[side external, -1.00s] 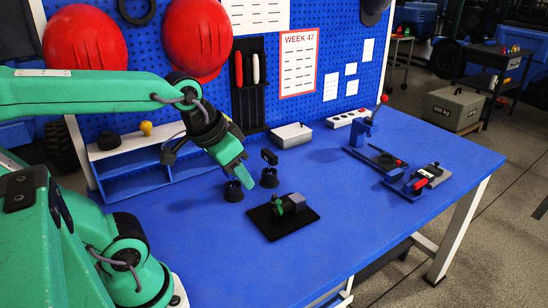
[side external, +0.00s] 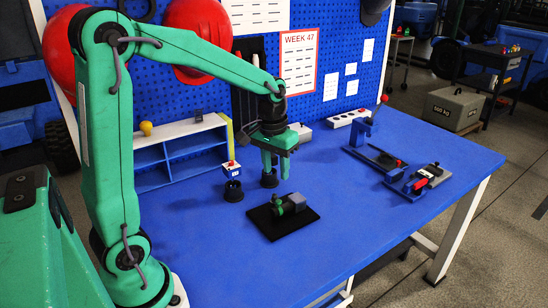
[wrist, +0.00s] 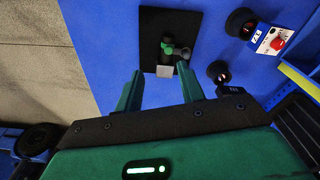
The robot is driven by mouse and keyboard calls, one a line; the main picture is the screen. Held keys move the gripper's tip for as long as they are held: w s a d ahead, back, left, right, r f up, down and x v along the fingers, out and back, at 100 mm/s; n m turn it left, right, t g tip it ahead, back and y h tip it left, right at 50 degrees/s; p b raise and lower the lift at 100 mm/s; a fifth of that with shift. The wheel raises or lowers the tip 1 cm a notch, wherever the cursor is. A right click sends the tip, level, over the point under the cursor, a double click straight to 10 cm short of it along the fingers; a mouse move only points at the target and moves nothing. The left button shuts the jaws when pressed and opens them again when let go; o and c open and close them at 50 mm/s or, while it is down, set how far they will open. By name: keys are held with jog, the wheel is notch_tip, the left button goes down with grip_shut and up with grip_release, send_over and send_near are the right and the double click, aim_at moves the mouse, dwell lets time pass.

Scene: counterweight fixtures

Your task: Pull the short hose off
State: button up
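A black plate (side external: 262,222) lies on the blue bench and also shows in the wrist view (wrist: 152,22). On it sits a small fixture with a grey block (side external: 297,200) and a green part (side external: 279,208); the green part also shows in the wrist view (wrist: 168,49). I cannot tell a separate short hose; it is too small to make out.
Two black round stands, left (side external: 233,191) and right (side external: 269,179), stand behind the plate. A white and blue box with a red button (side external: 231,168) is by the left one. Blue tool fixtures (side external: 385,165) stand at the right. The bench front (side external: 225,265) is clear.

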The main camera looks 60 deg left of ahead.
aim_at(278, 201)
jog(key=shift+n+g, duration=0.4)
jog(key=shift+g, duration=0.1)
jog(key=f, duration=0.1)
jog(key=w+a+f, duration=0.2)
jog(key=f, duration=0.1)
jog(key=shift+w+a, duration=0.15)
jog(key=shift+w, duration=0.1)
jog(key=shift+f, duration=3.85)
grip_shut()
